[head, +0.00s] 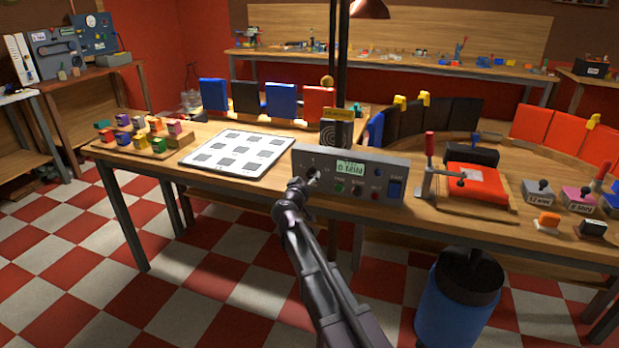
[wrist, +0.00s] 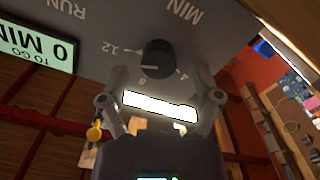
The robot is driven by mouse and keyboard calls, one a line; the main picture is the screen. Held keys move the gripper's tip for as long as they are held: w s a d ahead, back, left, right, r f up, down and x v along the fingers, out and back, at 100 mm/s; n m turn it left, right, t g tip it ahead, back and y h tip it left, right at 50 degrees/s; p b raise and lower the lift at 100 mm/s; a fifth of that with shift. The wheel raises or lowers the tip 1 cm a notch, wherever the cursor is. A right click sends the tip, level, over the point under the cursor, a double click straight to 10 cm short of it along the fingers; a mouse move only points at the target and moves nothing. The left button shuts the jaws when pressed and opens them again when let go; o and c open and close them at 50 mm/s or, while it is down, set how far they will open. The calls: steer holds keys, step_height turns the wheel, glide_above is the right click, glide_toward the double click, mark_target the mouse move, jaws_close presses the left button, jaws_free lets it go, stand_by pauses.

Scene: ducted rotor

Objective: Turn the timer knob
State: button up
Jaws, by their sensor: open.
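The timer knob (wrist: 157,60) is a round black knob with a pale pointer line, on a grey control panel (head: 345,195) at the front edge of the table. In the wrist view, numbers such as 12, 8 and 4 are printed around it, with MIN beside it. A green display (wrist: 37,47) reads 0 MIN TO GO; the display also shows in the head view (head: 350,168). My gripper (wrist: 158,78) is open, its two fingers on either side of and just short of the knob. Contact cannot be told. In the head view my gripper (head: 312,178) hides the knob.
The panel also carries small buttons and a blue switch (head: 394,188). A sheet with grey squares (head: 214,164) lies left of it. A red toggle clamp (head: 429,160) and a red block (head: 476,183) stand to the right. A dark post (head: 338,60) rises behind the panel.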

steer(key=v, duration=1)
steer(key=shift+s, duration=0.35)
steer(key=s+d+f+m+g+h, duration=0.1)
steer(key=s+d+f+g, duration=0.15)
steer(key=d, duration=0.35)
steer(key=s+d+f+m+g+h, duration=0.1)
steer(key=d+f+m+g, duration=0.1)
steer(key=d+f+g, duration=0.35)
steer(key=s+d+f+m+g+h, duration=0.1)
steer(key=s+d+f, duration=0.1)
steer(key=d, duration=0.6)
steer(key=s+d+f+n+g+y, duration=0.1)
steer(key=s+d+f+g+y, duration=0.25)
steer(key=s, duration=0.45)
steer(key=s+d+f+g+y, duration=0.3)
steer(key=s+f+g+y, duration=0.2)
steer(key=s, duration=0.3)
step_height(320, 180, up, 17)
steer(key=p, duration=1.7)
steer(key=shift+s+a+r+p, duration=0.2)
steer(key=shift+r+p, duration=0.05)
steer(key=shift+p, duration=0.05)
steer(key=shift+h, duration=0.25)
